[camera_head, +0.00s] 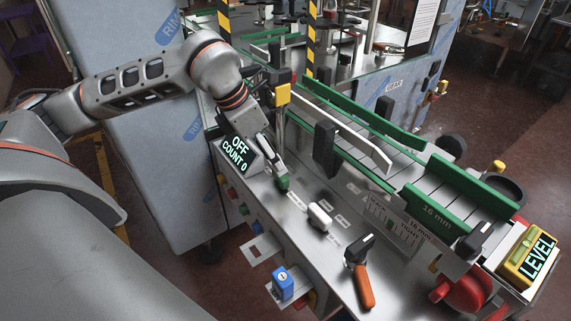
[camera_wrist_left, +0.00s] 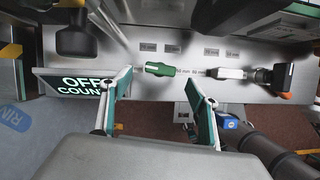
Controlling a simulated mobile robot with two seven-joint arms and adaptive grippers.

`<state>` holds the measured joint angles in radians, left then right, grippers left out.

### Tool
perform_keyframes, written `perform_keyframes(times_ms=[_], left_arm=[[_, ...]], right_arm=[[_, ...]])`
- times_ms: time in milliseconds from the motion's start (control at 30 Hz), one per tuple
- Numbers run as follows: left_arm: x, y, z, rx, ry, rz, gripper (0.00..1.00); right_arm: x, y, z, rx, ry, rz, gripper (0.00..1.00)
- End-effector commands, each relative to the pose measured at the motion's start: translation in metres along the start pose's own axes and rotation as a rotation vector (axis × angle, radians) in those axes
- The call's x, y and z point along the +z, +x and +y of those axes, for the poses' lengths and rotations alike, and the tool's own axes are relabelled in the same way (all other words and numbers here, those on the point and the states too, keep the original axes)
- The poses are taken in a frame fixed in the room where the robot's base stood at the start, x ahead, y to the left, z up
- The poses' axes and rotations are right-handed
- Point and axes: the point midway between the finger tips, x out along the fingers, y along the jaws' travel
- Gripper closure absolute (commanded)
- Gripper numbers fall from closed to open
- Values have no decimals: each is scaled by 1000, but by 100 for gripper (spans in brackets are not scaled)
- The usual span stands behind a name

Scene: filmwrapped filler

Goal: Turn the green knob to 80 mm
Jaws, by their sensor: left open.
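The green knob (camera_head: 283,183) sits on the steel panel (camera_head: 335,285) in front of the conveyor. In the left wrist view the green knob (camera_wrist_left: 160,69) lies lengthwise across the picture, with small mm labels beside it; I cannot surely read which label it points at. My left gripper (camera_head: 274,160) is just above the knob in the head view. In the left wrist view my left gripper (camera_wrist_left: 158,80) is open, its fingers apart to either side of the knob, and I cannot tell whether they touch it. My right gripper is in neither view.
A white knob (camera_head: 319,216) and a black knob with an orange handle (camera_head: 365,284) stand further along the panel. The OFF COUNT 0 display (camera_head: 237,152) is close to my left gripper. Green guide rails (camera_head: 444,211) and a yellow LEVEL box (camera_head: 528,257) are at the right.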

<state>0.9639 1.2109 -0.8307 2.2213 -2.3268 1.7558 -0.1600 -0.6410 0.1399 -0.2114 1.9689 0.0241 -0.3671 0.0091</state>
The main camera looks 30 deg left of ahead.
Motion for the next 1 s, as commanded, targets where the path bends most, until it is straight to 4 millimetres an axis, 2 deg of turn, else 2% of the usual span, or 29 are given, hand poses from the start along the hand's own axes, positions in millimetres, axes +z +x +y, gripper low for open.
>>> perform_keyframes(times_ms=[200, 400, 600, 833, 967, 1000], left_arm=[[-1, 33, -1, -5, -1, 3, 40], [0, 59, -1, -3, -1, 2, 40], [0, 70, 0, -1, -1, 1, 40], [0, 70, 0, -1, 0, 0, 40], [0, 70, 0, -1, 0, 0, 73], [0, 70, 0, -1, 0, 0, 78]], right_arm=[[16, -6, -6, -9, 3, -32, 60], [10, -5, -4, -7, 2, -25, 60], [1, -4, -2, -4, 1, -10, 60], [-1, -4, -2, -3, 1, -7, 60], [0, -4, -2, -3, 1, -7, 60], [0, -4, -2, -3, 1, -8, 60]])
